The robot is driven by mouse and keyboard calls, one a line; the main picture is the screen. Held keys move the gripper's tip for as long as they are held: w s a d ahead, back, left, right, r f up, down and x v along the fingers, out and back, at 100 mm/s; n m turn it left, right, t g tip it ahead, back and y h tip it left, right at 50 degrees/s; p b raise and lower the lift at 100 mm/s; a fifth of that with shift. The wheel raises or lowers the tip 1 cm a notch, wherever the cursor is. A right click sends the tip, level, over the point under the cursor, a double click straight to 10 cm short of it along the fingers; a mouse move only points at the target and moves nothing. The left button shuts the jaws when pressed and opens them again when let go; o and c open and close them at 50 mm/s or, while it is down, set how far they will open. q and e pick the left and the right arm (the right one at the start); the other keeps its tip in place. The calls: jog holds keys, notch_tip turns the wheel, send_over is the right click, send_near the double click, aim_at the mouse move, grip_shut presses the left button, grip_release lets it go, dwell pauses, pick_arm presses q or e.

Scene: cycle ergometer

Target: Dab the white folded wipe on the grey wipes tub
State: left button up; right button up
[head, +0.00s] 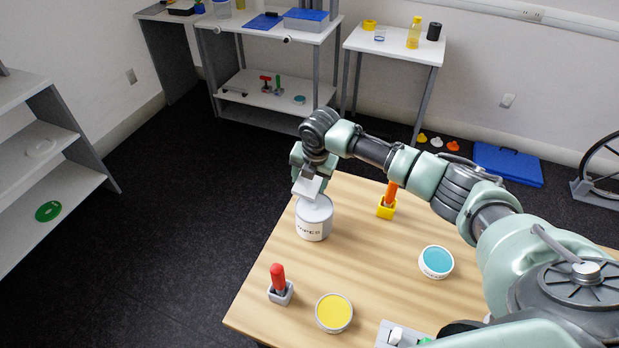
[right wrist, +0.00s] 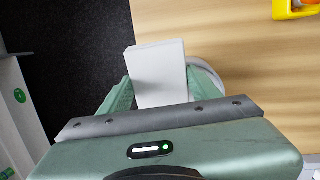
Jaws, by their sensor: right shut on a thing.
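The grey wipes tub (head: 313,222) stands upright near the far left edge of the wooden table. My right gripper (head: 308,187) is over the tub and shut on the white folded wipe (head: 306,188). In the head view the wipe hangs tilted at the tub's top; I cannot tell whether it touches. In the right wrist view the wipe (right wrist: 158,72) sticks out between the two green fingers, and the tub's rim (right wrist: 212,78) shows partly behind the right finger. My left gripper is not in view.
On the wooden table (head: 375,240) are a yellow holder with an orange handle (head: 387,204), a teal-topped tub (head: 436,262), a yellow-topped tub (head: 334,313) and a red-handled tool in a grey holder (head: 280,285). Bare wood lies between them.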

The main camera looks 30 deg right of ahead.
aim_at(310, 183)
dwell(0.5)
jog(key=shift+p, duration=0.4)
jog(key=shift+f+b, duration=0.35)
jog(key=shift+f, duration=0.25)
dwell(1.0)
jog(key=shift+s+f, duration=0.1)
jog(key=shift+s, duration=0.05)
dwell(1.4)
jog(key=shift+p, duration=0.35)
jog(key=p+v, duration=0.2)
jog(key=w+p+v, duration=0.1)
jog(key=p+v, duration=0.3)
jog(key=v, duration=0.1)
jog(key=shift+w+r+p, duration=0.2)
jog(key=shift+w+p, duration=0.15)
jog(key=shift+w, duration=0.1)
